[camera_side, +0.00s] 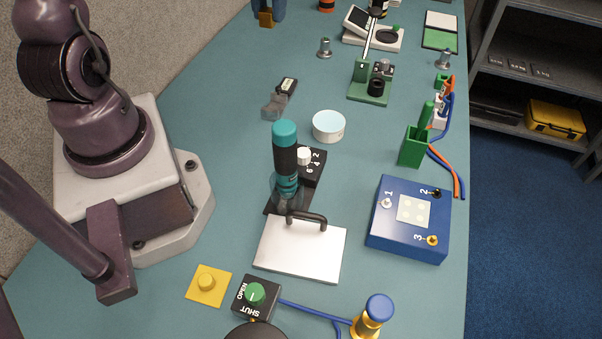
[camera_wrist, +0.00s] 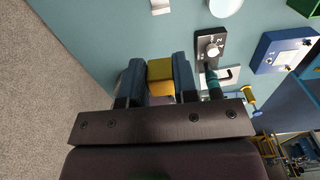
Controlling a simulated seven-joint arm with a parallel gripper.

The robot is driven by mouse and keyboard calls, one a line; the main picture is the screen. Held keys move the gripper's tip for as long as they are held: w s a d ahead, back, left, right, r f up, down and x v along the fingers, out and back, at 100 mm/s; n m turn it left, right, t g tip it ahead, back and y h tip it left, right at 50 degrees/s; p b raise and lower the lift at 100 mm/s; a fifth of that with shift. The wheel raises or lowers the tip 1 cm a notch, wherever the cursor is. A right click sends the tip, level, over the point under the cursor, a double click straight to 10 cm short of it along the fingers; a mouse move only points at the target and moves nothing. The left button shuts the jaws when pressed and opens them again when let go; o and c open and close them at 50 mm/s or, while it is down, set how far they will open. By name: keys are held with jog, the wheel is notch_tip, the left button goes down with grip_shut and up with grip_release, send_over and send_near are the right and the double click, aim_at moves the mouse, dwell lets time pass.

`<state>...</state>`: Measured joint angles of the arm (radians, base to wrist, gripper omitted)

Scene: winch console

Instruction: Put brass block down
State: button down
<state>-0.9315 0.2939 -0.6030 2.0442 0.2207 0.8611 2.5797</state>
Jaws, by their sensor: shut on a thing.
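The brass block (camera_side: 265,19) is small and yellow-brown, at the far upper left of the side view, low between blue fingers. In the wrist view the same block (camera_wrist: 160,76) sits between the two dark blue fingers of my gripper (camera_wrist: 159,78), which are shut on it. In the side view my gripper (camera_side: 267,12) is cut by the top edge, so only the lower fingers show. I cannot tell whether the block touches the teal bench (camera_side: 225,85) or hangs just above it.
Bare bench lies around and in front of the gripper. Nearby stand a metal weight (camera_side: 325,48), an orange-and-black item (camera_side: 326,4) and a white scale (camera_side: 388,40). A grey-and-black piece (camera_side: 275,105) and a round dish (camera_side: 328,126) lie closer to the side camera. A wall borders the bench's left.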

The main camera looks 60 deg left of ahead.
jog(key=w+d+m, duration=0.1)
jog(key=d+m, duration=0.3)
jog(key=d, duration=0.5)
jog(key=m, duration=1.4)
send_over(307, 248)
notch_tip(307, 248, down, 16)
jog(key=shift+f, duration=2.35)
jog(key=c, duration=1.2)
grip_release()
jog(key=shift+f, duration=0.15)
jog(key=shift+c, duration=0.2)
jog(key=shift+o, duration=0.4)
